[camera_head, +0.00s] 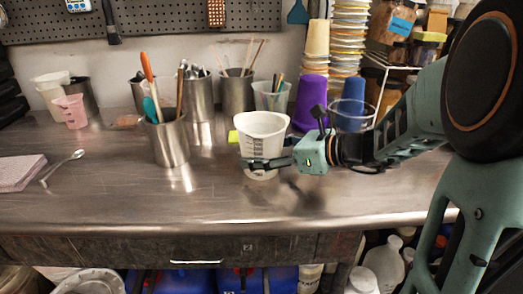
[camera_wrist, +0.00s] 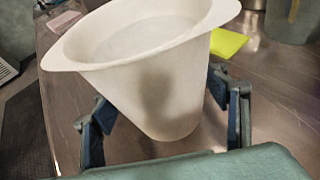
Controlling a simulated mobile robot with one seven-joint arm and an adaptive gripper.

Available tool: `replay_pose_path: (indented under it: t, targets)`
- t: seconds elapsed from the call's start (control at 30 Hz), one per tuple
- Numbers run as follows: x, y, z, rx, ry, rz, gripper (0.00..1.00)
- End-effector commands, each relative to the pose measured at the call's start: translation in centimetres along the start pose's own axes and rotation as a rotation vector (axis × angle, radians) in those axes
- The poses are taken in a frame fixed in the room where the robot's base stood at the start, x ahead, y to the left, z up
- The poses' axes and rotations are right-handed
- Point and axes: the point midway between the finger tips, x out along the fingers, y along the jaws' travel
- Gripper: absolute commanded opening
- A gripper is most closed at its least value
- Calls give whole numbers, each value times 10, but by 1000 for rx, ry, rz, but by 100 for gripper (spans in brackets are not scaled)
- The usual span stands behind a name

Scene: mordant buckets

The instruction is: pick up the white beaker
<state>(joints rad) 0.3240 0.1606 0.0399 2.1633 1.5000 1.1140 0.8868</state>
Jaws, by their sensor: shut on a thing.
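The white beaker (camera_head: 263,128) is at the middle of the steel bench in the head view, roughly upright, with dark markings on its side. My gripper (camera_head: 265,163) comes from the right and is shut on its lower part. In the wrist view the white beaker (camera_wrist: 150,75) fills the space between the two fingers of my gripper (camera_wrist: 162,112), one on each side. I cannot tell for sure whether its base touches the bench.
A yellow-green item (camera_wrist: 229,43) lies just behind the beaker. A steel cup with tools (camera_head: 167,140) stands to its left. A purple cup (camera_head: 309,102) and a clear bowl (camera_head: 353,117) stand behind right. The bench front (camera_head: 200,213) is clear.

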Motion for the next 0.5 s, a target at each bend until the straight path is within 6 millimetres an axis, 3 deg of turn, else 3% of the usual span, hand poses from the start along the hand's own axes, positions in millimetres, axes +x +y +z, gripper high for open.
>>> replay_pose_path:
  t: [0.5]
  targets:
    - [-2,-1,7,-2,-3,0,16]
